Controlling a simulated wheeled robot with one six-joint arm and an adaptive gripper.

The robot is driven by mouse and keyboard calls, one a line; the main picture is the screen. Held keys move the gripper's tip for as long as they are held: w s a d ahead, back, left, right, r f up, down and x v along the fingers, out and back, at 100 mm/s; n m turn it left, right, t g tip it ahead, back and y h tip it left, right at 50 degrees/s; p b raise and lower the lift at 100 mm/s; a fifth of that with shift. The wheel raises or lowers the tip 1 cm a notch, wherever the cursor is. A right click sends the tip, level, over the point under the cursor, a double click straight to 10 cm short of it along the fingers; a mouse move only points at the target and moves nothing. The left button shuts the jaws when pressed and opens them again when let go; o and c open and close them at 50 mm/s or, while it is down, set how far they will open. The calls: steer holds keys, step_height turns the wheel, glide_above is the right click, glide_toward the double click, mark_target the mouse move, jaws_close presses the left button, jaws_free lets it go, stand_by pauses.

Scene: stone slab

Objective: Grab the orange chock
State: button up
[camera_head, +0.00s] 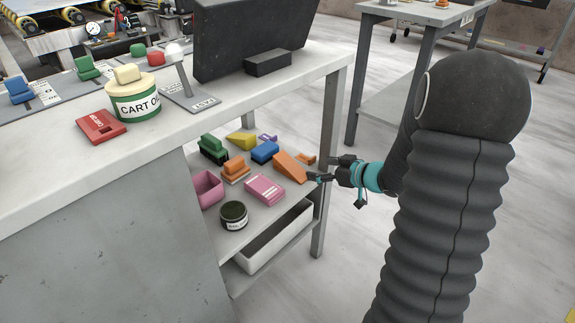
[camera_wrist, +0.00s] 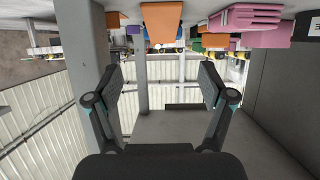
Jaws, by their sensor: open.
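The orange chock (camera_head: 291,167) is a wedge-shaped block lying on the lower shelf (camera_head: 262,218) of the workbench. My gripper (camera_head: 324,169) is at the shelf's right edge, just right of the chock, with its fingers pointing left. In the wrist view, which looks upside down, the chock (camera_wrist: 161,22) shows at the top centre. It lies beyond my spread, empty fingers (camera_wrist: 160,80), in line with the gap between them. I cannot tell whether the near fingertip touches the chock in the head view.
A smaller orange piece (camera_head: 305,158) lies close behind the chock, by a table leg (camera_head: 334,120). A blue block (camera_head: 265,151), a pink block (camera_head: 264,189) and a dark jar (camera_head: 233,214) share the shelf. The benchtop (camera_head: 170,150) overhangs it.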

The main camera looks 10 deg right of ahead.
glide_toward(289, 163)
steer(key=x, duration=0.5)
steer(key=shift+s+d+f, duration=0.1)
steer(key=shift+d+f, duration=0.05)
steer(key=shift+f, duration=0.1)
steer(key=shift+r+x, duration=0.2)
steer(key=shift+x, duration=2.55)
steer(key=c, duration=1.3)
steer(key=shift+r, duration=0.1)
